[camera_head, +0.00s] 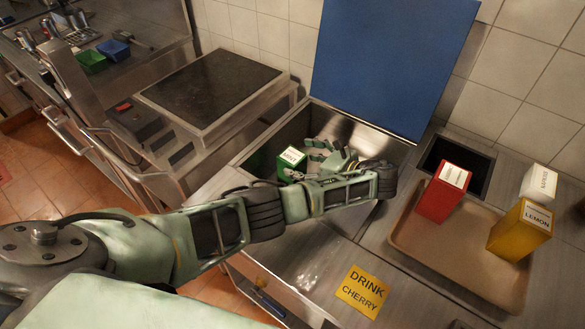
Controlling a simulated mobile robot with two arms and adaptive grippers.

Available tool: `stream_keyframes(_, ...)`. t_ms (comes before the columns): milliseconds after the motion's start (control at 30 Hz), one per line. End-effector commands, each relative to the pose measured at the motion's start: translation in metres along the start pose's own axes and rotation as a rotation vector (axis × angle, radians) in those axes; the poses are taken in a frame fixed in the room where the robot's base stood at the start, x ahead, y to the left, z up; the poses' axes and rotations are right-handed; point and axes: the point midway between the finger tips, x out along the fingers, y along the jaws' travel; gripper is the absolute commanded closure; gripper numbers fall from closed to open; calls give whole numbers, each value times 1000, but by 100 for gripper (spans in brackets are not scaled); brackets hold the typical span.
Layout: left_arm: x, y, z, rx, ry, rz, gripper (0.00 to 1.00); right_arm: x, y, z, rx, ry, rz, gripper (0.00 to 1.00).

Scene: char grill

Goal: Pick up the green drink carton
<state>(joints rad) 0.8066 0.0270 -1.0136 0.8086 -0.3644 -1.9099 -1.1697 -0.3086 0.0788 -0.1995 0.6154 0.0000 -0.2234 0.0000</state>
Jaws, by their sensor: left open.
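The green drink carton (289,164), with a white top label that seems to read MINT, stands in an open sunken bin (262,161) in the counter. My left arm reaches across from the left, and its gripper (322,158) is inside the bin, just right of the carton. The gripper is open. The fingers are close to the carton, but I cannot tell whether they touch it. The carton's lower part is hidden by the arm and the bin wall. My right gripper is not in view.
A raised blue lid (390,60) rises behind the bin. A yellow DRINK CHERRY sign (362,291) lies in front.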

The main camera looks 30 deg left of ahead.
Motion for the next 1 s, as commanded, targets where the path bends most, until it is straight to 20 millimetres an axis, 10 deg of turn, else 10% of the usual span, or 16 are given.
stream_keyframes(533, 41, 3, 1, 1, -1, 0, 27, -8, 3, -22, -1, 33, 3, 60)
stream_keyframes(1000, 41, 3, 1, 0, -1, 1, 67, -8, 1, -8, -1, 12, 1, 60)
